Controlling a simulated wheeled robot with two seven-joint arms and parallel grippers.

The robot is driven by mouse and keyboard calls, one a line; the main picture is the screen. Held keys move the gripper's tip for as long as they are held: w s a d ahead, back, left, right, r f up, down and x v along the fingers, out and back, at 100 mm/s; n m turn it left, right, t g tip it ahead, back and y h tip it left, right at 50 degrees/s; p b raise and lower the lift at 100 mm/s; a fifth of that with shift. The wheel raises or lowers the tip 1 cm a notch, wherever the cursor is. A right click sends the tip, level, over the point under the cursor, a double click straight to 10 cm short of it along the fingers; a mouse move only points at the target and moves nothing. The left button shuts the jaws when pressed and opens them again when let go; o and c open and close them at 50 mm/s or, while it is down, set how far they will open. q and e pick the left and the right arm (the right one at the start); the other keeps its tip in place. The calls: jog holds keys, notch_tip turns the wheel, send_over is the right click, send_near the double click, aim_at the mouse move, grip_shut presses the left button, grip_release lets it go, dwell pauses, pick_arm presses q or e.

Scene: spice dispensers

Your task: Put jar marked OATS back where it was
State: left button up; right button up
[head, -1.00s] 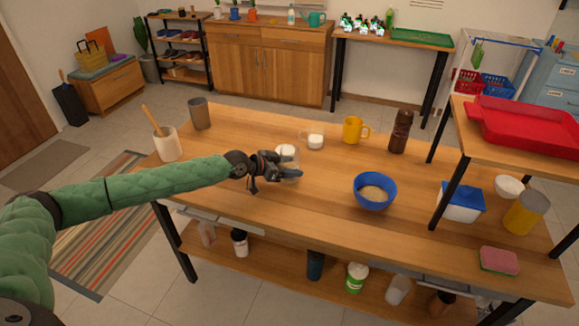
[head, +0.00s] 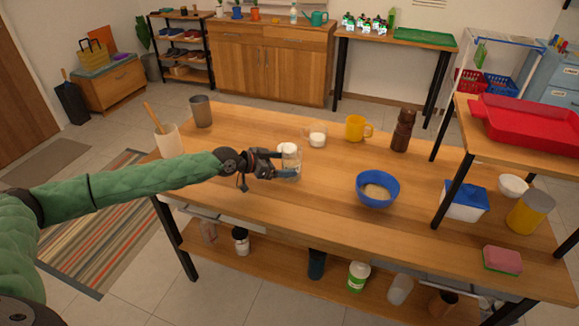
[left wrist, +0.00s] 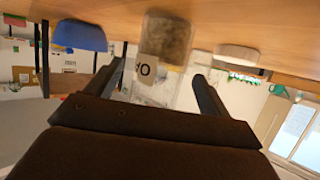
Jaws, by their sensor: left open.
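A clear jar (head: 291,163) stands on the wooden table near its left part, right at my left gripper's fingertips. In the left wrist view, which is upside down, the jar (left wrist: 166,62) appears between the two fingers, with brownish-grey contents and a pale label whose lettering is only partly readable. My left gripper (head: 283,168) is open, reaching in from the left; its spread fingers also show in the left wrist view (left wrist: 163,85). I cannot tell whether a finger touches the jar. My right gripper is out of view.
A glass mug with white contents (head: 317,138), a yellow mug (head: 355,128), a brown bottle (head: 402,132) and a blue bowl (head: 377,188) stand on the table. A grey cup (head: 201,112) and a utensil crock (head: 168,140) are at left. The front middle is clear.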

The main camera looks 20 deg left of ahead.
pick_arm(q)
jog(key=b+v, duration=0.2)
jog(key=v, duration=0.5)
jog(key=shift+s+a, duration=0.1)
jog(key=shift+s+a+r, duration=0.25)
jog(key=shift+s+a, duration=0.05)
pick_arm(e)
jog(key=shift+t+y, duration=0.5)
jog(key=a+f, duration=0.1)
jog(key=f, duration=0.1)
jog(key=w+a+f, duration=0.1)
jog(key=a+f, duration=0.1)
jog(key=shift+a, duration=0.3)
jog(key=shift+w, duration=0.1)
